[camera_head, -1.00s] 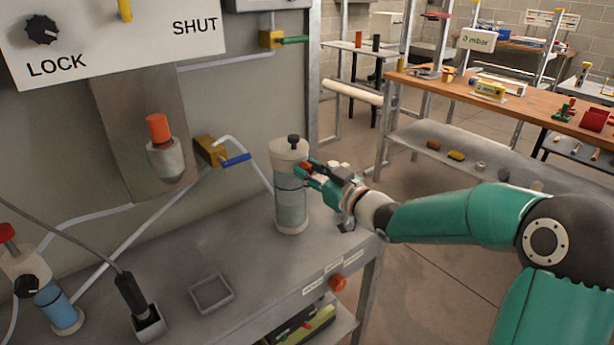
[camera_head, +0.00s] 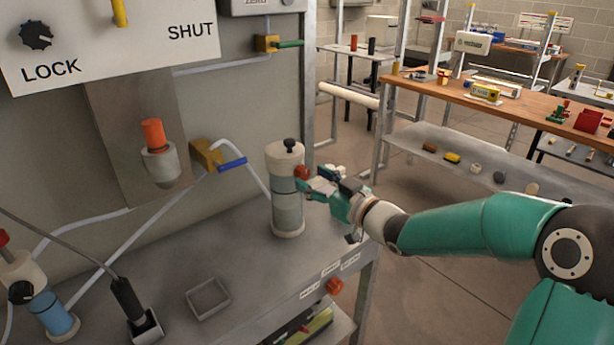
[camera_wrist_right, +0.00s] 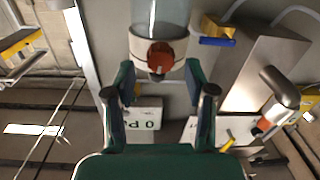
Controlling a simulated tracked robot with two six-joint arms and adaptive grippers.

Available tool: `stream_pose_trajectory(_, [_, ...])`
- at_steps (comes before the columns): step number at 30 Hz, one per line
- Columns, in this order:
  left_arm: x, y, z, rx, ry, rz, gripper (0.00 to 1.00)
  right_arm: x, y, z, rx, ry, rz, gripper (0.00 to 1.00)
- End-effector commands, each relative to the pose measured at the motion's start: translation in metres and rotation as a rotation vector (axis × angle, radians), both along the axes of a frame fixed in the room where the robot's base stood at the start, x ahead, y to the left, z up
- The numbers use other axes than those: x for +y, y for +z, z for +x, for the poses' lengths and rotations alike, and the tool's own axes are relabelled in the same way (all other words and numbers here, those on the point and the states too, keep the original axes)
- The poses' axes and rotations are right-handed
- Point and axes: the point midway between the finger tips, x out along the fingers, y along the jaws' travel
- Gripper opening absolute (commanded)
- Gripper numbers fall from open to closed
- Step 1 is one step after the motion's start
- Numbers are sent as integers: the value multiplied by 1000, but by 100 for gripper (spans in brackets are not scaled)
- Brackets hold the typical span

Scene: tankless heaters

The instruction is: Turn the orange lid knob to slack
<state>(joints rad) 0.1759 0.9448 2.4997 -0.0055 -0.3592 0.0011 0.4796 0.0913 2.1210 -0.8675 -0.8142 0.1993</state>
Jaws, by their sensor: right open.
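The orange lid knob (camera_head: 301,172) sticks out from the side of the pale lid of a clear-walled canister (camera_head: 288,210) on the grey bench. My right gripper (camera_head: 309,186) is open just right of the canister, close to the knob. In the right wrist view the knob (camera_wrist_right: 160,57) lies between the tips of my open right gripper (camera_wrist_right: 160,78), with a gap on each side. I cannot tell whether a finger touches it. My left gripper is not in view.
A black knob (camera_head: 290,145) tops the canister. A blue-handled valve (camera_head: 232,163) and an orange-capped fitting (camera_head: 153,133) are on the panel behind. A small square tray (camera_head: 208,312) lies on the bench. Another orange knob (camera_head: 335,286) is on the bench front.

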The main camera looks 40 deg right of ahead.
Motion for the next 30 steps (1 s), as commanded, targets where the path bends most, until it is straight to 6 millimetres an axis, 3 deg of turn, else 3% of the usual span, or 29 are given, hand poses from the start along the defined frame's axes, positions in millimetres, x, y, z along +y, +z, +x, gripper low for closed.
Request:
stream_pose_trajectory(6, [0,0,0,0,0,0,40,-7,-1,-46,1,-5,-2,55])
stream_pose_trajectory(13, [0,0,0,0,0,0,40,-10,-1,-81,1,-3,-1,55])
stream_pose_trajectory(18, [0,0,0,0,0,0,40,-10,-2,-90,1,0,-1,55])
stream_pose_trajectory(30, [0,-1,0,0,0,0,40,-10,-2,-90,1,1,0,55])
